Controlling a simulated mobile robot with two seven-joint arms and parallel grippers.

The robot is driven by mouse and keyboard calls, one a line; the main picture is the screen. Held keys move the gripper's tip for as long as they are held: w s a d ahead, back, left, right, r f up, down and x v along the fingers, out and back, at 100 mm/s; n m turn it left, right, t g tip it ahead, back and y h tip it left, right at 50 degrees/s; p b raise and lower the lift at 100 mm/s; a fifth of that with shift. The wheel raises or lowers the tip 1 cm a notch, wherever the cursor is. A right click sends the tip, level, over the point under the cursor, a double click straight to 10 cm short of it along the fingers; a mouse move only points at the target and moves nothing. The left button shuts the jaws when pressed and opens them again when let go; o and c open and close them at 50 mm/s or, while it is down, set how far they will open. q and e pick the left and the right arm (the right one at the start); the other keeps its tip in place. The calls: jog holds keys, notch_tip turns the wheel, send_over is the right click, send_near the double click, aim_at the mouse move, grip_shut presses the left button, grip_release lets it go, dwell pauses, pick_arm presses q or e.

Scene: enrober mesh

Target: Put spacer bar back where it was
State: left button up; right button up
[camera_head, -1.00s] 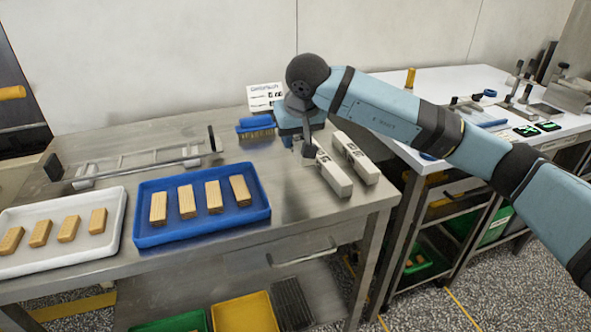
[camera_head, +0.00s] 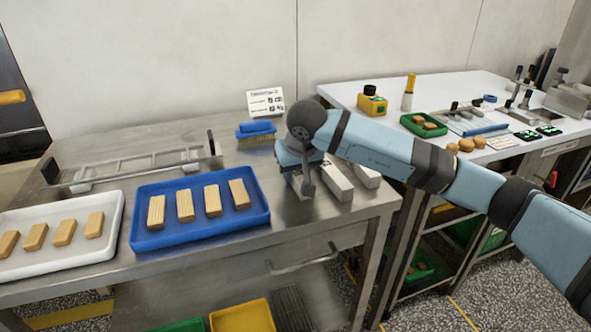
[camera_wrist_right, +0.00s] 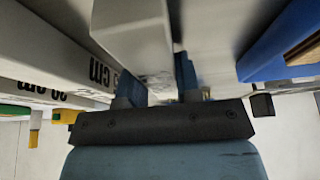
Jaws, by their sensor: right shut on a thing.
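My right gripper (camera_head: 305,180) is above the steel table, left of two pale grey spacer bars. In the wrist view it (camera_wrist_right: 157,85) is shut on a plain grey spacer bar (camera_wrist_right: 132,22) between its two fingers. In the head view a piece of this held bar (camera_head: 295,184) shows under the gripper; the rest is hidden. The near bar (camera_head: 338,183) and the far bar (camera_head: 366,173) lie side by side to its right, partly behind my arm. Whether the held bar touches the table I cannot tell. My left gripper is not in view.
A blue tray (camera_head: 200,235) with several wafers stands left of the gripper; a white tray (camera_head: 60,268) is further left. A blue brush (camera_head: 256,130) and a sign (camera_head: 266,102) stand behind. A metal mesh frame (camera_head: 130,163) lies at the back left.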

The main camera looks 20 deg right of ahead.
jog(key=o, duration=1)
jog(key=shift+o, duration=0.2)
jog(key=shift+r, duration=0.1)
jog(key=shift+r, duration=0.25)
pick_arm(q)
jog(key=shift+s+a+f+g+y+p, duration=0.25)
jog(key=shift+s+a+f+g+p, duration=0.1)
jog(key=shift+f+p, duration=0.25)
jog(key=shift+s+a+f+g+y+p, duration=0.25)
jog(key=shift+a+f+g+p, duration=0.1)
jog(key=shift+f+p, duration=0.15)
pick_arm(e)
jog(key=v, duration=1.1)
jog(key=shift+s+r, duration=0.15)
jog(key=shift+r, duration=0.15)
